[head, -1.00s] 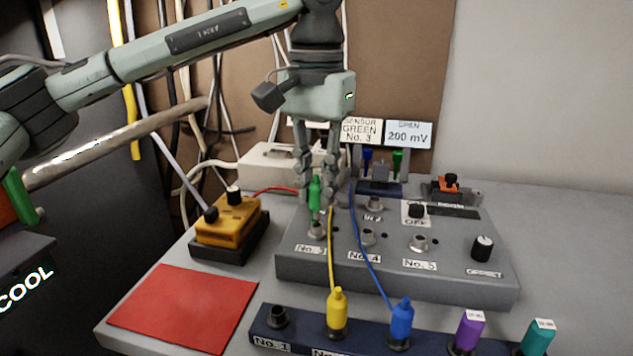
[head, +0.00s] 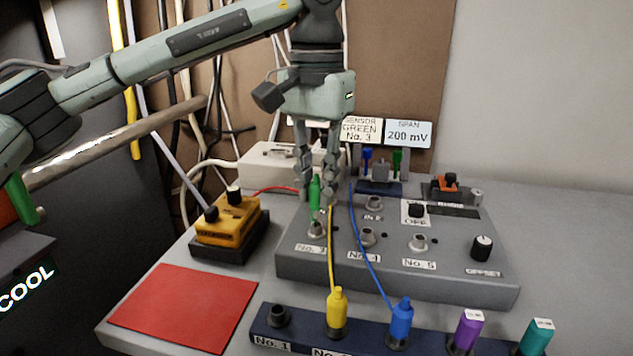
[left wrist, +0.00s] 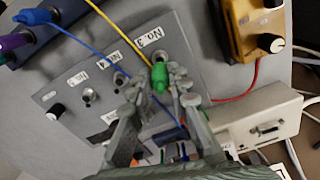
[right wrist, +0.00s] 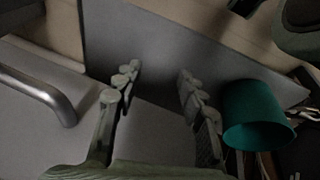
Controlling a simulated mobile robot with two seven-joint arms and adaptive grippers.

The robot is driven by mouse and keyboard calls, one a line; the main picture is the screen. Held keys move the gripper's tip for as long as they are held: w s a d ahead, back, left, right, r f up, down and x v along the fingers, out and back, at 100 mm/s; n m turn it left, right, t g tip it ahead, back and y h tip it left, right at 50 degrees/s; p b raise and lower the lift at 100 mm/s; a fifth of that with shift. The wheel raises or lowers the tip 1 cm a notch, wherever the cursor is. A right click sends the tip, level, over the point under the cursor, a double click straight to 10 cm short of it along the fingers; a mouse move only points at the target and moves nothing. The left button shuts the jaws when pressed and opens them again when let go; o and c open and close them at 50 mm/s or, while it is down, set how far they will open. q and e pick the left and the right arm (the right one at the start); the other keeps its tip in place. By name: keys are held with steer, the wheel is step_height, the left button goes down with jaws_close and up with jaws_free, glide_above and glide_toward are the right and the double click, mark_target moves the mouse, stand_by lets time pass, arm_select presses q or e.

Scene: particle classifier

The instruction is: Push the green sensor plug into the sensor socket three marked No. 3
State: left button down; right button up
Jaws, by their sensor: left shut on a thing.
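The green sensor plug (head: 315,193) stands about upright between the fingers of my left gripper (head: 318,188). That gripper is shut on it. The plug is right above sensor socket three (head: 317,229), a metal ring on the grey panel with the No. 3 label in front. I cannot tell whether its tip touches or enters the socket. In the left wrist view the plug (left wrist: 160,78) sits between the fingertips, close to the socket (left wrist: 157,57), which it partly covers. My right gripper (right wrist: 158,75) shows only in the right wrist view, open and empty.
Sockets No. 4 (head: 368,237) and No. 5 (head: 419,243) are free on the panel. Yellow (head: 337,310) and blue (head: 401,319) plugs with cables stand in the front strip. A yellow box (head: 228,220) is left of the panel. A teal cylinder (right wrist: 262,115) is beside my right gripper.

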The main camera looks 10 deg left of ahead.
mark_target(317, 182)
arm_select(q)
steer(key=shift+f+b, duration=0.95)
steer(key=shift+f, duration=0.55)
stand_by(0.5)
steer(key=c, duration=1.3)
jaws_free()
steer(key=shift+c, duration=0.2)
step_height(317, 182, up, 12)
